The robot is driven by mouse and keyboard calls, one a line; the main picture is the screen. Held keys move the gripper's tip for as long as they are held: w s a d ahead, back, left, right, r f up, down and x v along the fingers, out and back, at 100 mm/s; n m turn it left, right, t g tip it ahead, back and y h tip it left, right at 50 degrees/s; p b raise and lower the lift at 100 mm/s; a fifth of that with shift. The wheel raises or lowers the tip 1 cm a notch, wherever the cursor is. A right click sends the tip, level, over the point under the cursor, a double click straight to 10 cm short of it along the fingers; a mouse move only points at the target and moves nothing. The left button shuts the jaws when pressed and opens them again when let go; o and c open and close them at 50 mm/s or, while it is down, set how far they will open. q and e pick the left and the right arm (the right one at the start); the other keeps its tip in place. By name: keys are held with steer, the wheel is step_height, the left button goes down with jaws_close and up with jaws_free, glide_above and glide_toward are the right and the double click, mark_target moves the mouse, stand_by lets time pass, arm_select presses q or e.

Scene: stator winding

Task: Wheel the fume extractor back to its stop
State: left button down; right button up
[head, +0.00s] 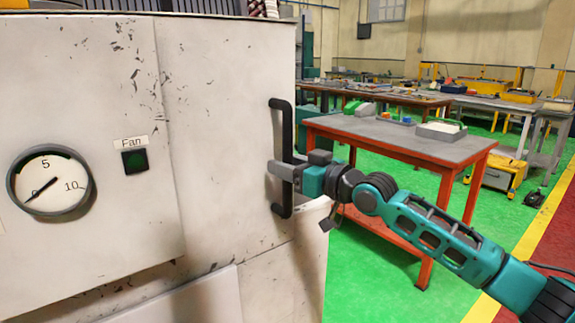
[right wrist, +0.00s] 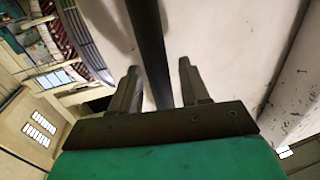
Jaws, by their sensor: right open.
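The fume extractor (head: 215,130) is a large scuffed off-white cabinet filling the left half of the head view. Its front has a round dial gauge (head: 52,184) and a dark green button under a "Fan" label (head: 134,142). A black upright handle (head: 286,128) is on its right part. My right gripper (head: 277,170) is at the middle of this handle. In the right wrist view, the handle bar (right wrist: 150,45) runs between the two open fingers (right wrist: 158,85), with a gap on each side. My left gripper is not in view.
A red-framed workbench (head: 400,140) with trays and small parts stands to the right, behind my right arm. More benches stand farther back. Green floor (head: 375,275) is clear at the lower right, with a yellow line (head: 545,225) beyond.

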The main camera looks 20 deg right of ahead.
steer(key=shift+a, duration=0.1)
steer(key=shift+c, duration=0.4)
jaws_close()
